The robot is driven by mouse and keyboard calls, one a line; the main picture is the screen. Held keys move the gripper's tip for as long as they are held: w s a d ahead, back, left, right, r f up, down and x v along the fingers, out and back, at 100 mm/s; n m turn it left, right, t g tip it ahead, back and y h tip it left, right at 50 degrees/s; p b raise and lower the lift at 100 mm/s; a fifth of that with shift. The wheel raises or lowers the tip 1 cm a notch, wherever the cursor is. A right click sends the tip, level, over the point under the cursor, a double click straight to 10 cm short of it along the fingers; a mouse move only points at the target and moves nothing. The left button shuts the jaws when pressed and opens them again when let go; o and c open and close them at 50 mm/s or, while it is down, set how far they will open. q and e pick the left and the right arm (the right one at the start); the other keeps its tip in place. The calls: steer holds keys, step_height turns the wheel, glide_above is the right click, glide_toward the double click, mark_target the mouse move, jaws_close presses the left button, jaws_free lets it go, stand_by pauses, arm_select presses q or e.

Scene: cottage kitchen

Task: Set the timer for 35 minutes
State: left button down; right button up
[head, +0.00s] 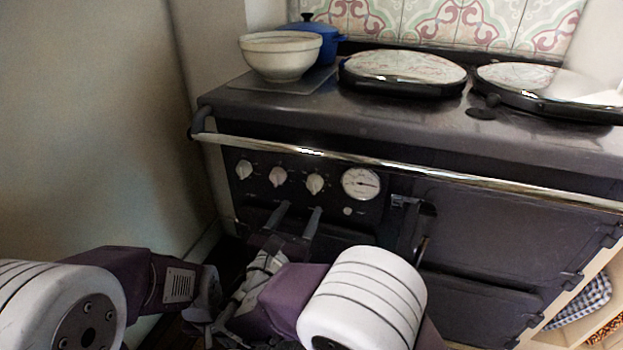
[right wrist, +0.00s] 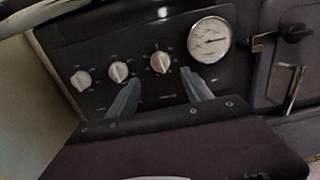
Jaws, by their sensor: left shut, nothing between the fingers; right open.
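The range's dark control panel has three white knobs in a row: left (head: 244,169), middle (head: 278,176) and right (head: 315,183). A round white dial with a needle (head: 361,184) sits right of them. The markings are too small to read, so I cannot tell which is the timer. My right gripper (head: 297,213) is open and empty, below the knobs. In the right wrist view its fingertips (right wrist: 159,80) straddle the space under the right knob (right wrist: 160,62), apart from it. My left gripper (head: 200,314) is shut and empty, low at the left; its fingertips are hard to make out.
A chrome rail (head: 400,168) runs across the range front above the knobs. A latch handle (head: 422,222) stands out right of the dial. A cream bowl (head: 281,57) and blue pot (head: 325,40) stand on top. A wall (head: 95,130) closes the left side.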

mark_target(312, 190)
steer(key=b+x, duration=0.1)
steer(key=x, duration=0.2)
steer(key=b+x, duration=0.1)
steer(key=x, duration=0.1)
steer(key=b+x, duration=0.1)
steer(key=x, duration=0.2)
steer(key=shift+w+d+f+b, duration=0.15)
steer(key=shift+w+f+b, duration=0.15)
steer(key=shift+w+b, duration=0.1)
steer(key=shift+w+r, duration=0.15)
steer(key=shift+w, duration=0.05)
jaws_close()
steer(key=shift+m+b, duration=0.55)
steer(key=shift+m, duration=0.05)
jaws_free()
